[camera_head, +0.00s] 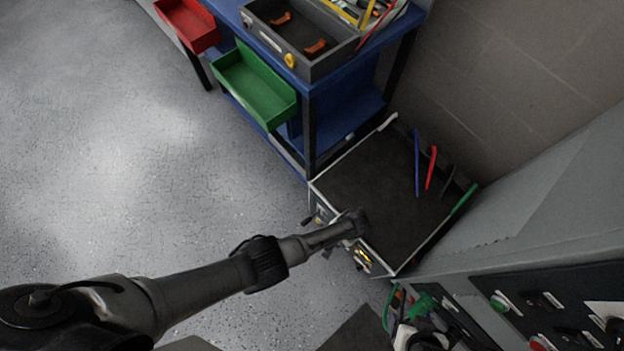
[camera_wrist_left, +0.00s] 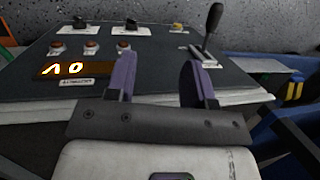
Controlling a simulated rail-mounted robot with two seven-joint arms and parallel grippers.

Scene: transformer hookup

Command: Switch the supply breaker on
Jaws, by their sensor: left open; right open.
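A black lever (camera_wrist_left: 211,30), which looks like the supply breaker handle, stands up from a white base at the right of a dark control panel (camera_wrist_left: 150,52) in the left wrist view. My left gripper (camera_wrist_left: 158,80) is open and empty in front of this panel, its purple fingers apart. The lever rises just beyond the right-hand finger, and I cannot tell whether they touch. In the head view my left arm hides much of the panel front; a lit yellow display (camera_head: 363,257) shows there.
A dark-topped cart (camera_head: 375,190) carries blue and red rods. A blue workbench (camera_head: 345,85) with a green drawer (camera_head: 255,88) and red drawer (camera_head: 188,24) stands behind it. A grey cabinet with buttons (camera_head: 560,305) is at lower right. The floor at left is clear.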

